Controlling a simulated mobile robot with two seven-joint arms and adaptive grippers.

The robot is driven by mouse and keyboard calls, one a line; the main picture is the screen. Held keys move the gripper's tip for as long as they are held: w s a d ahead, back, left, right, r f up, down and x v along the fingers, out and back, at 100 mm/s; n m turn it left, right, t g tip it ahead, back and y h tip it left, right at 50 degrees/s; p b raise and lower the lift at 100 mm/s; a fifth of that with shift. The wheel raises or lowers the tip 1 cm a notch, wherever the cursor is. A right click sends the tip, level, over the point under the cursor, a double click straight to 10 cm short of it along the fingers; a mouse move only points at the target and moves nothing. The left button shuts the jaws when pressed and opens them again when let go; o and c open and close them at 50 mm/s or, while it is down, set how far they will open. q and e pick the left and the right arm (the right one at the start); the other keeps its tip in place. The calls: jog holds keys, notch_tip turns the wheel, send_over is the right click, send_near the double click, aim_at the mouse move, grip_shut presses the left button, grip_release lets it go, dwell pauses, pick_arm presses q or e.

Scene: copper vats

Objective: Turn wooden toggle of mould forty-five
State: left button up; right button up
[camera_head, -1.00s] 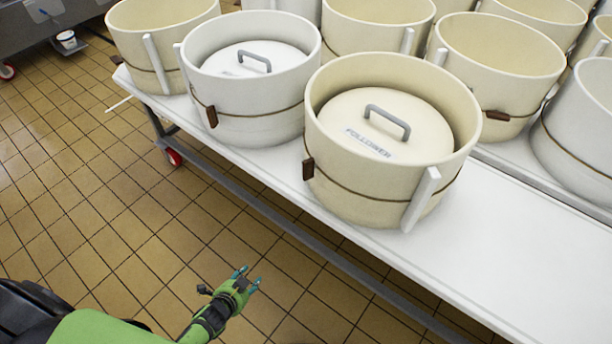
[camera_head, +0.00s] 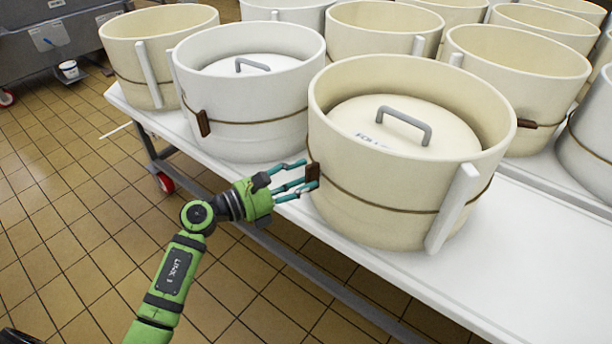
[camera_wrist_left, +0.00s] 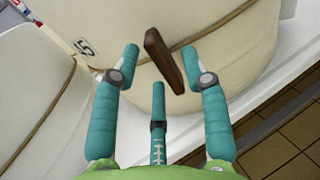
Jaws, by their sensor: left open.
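The cream mould (camera_head: 380,205) stands near the table's front edge, with a follower lid inside. Its brown wooden toggle (camera_head: 313,171) hangs on the cord at its left side, and shows large in the left wrist view (camera_wrist_left: 164,60). A tag reading 45 (camera_wrist_left: 85,47) shows at upper left in that view. My left gripper (camera_head: 304,176) is open at the toggle, its teal fingers pointing at the mould wall. In the wrist view the toggle lies tilted between the outer fingertips (camera_wrist_left: 160,54), closer to the right one. I cannot tell whether they touch. My right gripper is out of view.
A white mould (camera_head: 250,135) with its own toggle (camera_head: 203,123) stands close on the left. More moulds stand behind. The white table (camera_head: 500,255) is bare right of the cream mould. Tiled floor (camera_head: 60,250) lies in front.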

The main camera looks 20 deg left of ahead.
pick_arm(q)
jog(key=shift+x, duration=0.95)
grip_shut()
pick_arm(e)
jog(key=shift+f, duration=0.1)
pick_arm(q)
jog(key=shift+a+n+p, duration=0.1)
jog(key=shift+n+p, duration=0.8)
jog(key=shift+n, duration=0.1)
jog(key=shift+w+f+n+p, duration=0.1)
jog(key=shift+f+n+p, duration=0.15)
jog(key=shift+n+p, duration=1.85)
jog(key=shift+s+f+n+p, duration=0.15)
jog(key=shift+n+p, duration=0.65)
jog(key=shift+n, duration=2.5)
jog(key=shift+w+f+n+p, duration=0.15)
jog(key=shift+f+n+p, duration=0.15)
jog(key=shift+n+p, duration=1.8)
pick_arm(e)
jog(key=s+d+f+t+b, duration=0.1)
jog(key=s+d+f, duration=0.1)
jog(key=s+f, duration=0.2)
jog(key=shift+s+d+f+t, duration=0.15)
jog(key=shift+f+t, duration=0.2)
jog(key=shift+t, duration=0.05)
pick_arm(q)
jog(key=shift+n, duration=0.6)
